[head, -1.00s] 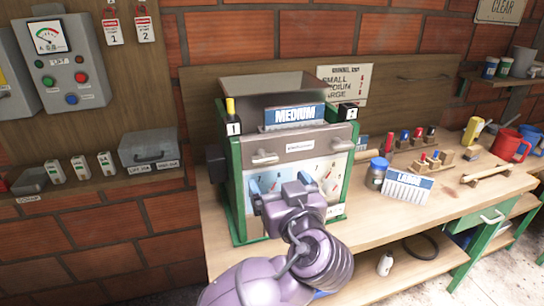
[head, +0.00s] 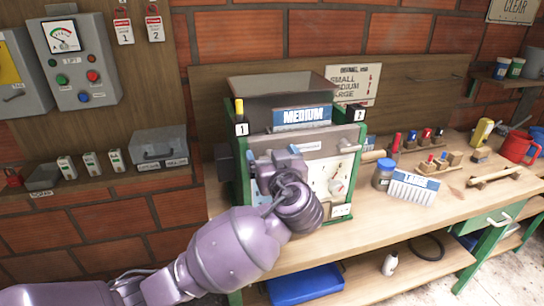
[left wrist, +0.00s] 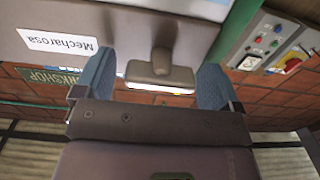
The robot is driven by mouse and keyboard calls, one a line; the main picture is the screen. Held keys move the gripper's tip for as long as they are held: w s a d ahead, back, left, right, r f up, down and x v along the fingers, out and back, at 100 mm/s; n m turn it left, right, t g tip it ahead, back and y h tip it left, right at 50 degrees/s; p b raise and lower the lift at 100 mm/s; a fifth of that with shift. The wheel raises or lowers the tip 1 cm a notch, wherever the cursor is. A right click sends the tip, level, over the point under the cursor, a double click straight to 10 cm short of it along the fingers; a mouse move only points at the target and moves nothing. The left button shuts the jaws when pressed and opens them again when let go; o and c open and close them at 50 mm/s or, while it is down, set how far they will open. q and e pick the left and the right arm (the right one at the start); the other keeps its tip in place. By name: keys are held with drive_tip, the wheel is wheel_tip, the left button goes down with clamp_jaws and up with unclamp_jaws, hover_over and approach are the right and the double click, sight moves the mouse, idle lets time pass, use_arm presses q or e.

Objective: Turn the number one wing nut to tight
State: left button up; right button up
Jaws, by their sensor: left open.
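The green-sided machine (head: 243,190) stands on the bench with a "MEDIUM" sign. A "1" plate (head: 241,129) marks its left post and a "2" plate (head: 358,114) its right post. My left gripper (head: 277,153) is in front of the left part of the machine's face and hides the wing nut below the "1" side. In the left wrist view a grey-brown wing nut (left wrist: 160,72) sits between the open blue fingers of my left gripper (left wrist: 156,78), with narrow gaps beside it. The other wing nut (head: 348,147) shows at the right. My right gripper is out of view.
A jar (head: 383,175), a "LARGE" comb-like plate (head: 413,188) and wooden racks stand on the bench (head: 360,216) to the right. A red mug (head: 516,147) is farther right. A control box (head: 77,62) hangs on the left wall.

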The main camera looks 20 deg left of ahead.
use_arm(q)
drive_tip(key=c, duration=0.9)
